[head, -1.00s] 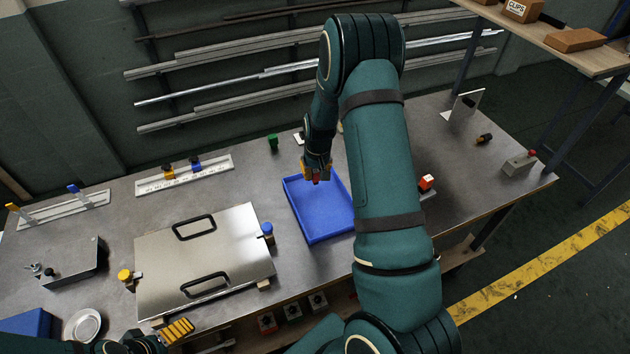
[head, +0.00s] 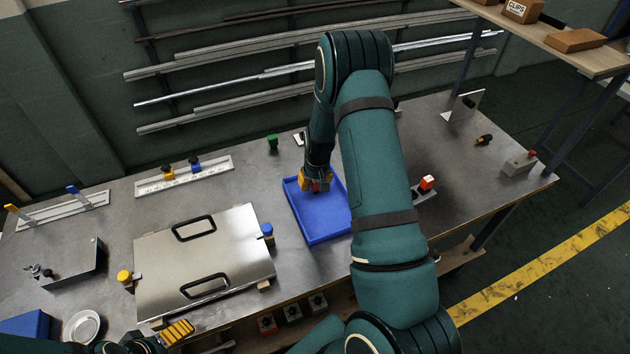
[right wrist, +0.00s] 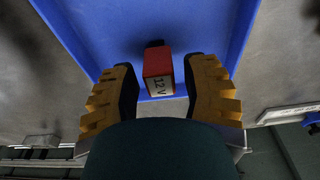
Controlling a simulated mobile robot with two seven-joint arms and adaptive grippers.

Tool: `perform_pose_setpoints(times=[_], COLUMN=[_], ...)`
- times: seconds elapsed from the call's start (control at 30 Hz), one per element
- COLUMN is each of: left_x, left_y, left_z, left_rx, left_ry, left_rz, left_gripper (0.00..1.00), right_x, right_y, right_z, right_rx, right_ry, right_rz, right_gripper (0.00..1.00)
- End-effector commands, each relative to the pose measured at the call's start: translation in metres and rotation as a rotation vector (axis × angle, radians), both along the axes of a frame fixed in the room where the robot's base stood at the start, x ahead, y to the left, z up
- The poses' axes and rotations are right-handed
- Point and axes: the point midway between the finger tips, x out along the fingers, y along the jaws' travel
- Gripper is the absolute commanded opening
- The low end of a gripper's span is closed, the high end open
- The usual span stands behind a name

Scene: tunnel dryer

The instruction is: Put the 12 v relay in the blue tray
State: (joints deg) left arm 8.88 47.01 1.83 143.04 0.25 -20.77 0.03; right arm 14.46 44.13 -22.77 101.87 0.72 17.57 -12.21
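The red 12 V relay (right wrist: 158,72), with a white "12 V" label, stands between the yellow fingers of my right gripper (right wrist: 160,92) in the right wrist view. A narrow gap shows on each side of it, so the gripper is open around it. The blue tray (head: 322,221) lies below, and the relay is inside its outline near the far end. Whether the relay's base rests on the tray floor is hard to tell. In the head view my right gripper (head: 316,184) partly hides the relay. My left gripper (head: 178,332) is at the bottom left, away from the tray.
A steel cover with two black handles (head: 205,258) lies left of the tray, with a blue-capped post (head: 267,231) between them. A red-and-white block (head: 427,183) stands right of my right arm. A green piece (head: 273,142) stands behind the tray. Bare table surrounds the tray's far side.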

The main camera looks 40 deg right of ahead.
Motion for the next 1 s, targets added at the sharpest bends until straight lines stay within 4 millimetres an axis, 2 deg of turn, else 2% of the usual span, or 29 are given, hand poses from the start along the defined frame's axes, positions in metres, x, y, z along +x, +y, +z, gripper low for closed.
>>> perform_pose_setpoints(times=[0.27, 0.7, 0.83, 1.0], left_x=[0.000, 0.000, 0.000, 0.000], left_y=[0.000, 0.000, 0.000, 0.000], left_z=[0.005, 0.005, 0.005, 0.005], left_rx=[-0.001, -0.001, -0.001, -0.001], left_ry=[-0.001, 0.000, 0.000, 0.000], left_rz=[0.000, 0.000, 0.000, 0.000], left_gripper=[0.93, 0.93, 0.93, 0.93], right_x=[0.000, -0.012, -0.015, -0.017], right_y=[0.000, 0.004, 0.005, 0.006], right_z=[0.009, 0.093, 0.110, 0.121], right_rx=[-0.001, -0.001, -0.001, 0.000], right_ry=[-0.002, -0.005, -0.002, 0.000], right_rz=[0.000, 0.001, 0.001, 0.000], right_gripper=[0.45, 0.45, 0.45, 0.45])
